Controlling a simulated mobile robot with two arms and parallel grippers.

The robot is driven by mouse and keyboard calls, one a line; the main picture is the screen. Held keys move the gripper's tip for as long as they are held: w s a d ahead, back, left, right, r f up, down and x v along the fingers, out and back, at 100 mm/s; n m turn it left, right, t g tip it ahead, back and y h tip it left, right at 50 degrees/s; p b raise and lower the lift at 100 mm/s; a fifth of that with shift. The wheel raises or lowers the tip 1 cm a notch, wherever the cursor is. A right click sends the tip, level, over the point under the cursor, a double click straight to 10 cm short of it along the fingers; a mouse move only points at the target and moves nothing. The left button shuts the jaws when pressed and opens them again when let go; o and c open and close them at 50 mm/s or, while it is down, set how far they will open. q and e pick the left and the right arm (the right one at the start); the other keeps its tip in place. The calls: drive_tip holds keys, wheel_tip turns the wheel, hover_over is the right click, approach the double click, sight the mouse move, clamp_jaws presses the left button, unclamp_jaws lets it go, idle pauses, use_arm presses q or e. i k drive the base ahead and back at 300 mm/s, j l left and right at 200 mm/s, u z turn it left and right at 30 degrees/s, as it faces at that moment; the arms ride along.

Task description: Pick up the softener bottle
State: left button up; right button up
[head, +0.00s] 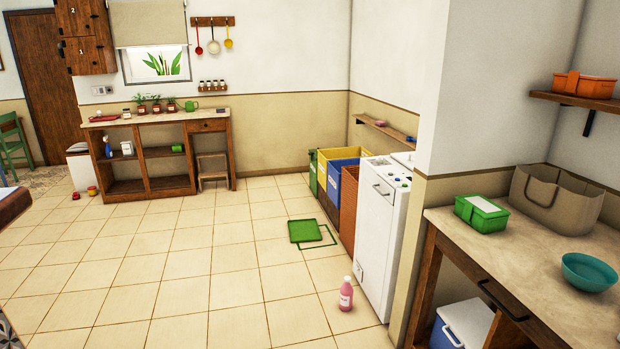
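A pink bottle with a pale label (346,294), which looks like the softener bottle, stands upright on the tiled floor. It is just left of the white washing machine (380,235), near its front lower edge. Nothing covers the bottle. Neither of my grippers shows in the head view.
Green square tray (306,230) lies on the floor beyond the bottle. Coloured bins (340,180) stand past the washing machine. A counter (485,250) and a wall corner are at the right. A wooden shelf unit (150,158) stands at the back. Floor left of the bottle is clear.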

sight(346, 292)
drive_tip(key=i+j+u, duration=0.25)
drive_tip(key=i, duration=0.8)
drive_tip(key=i+l+u, duration=0.1)
drive_tip(key=i+u, duration=0.15)
drive_tip(key=i, duration=0.75)
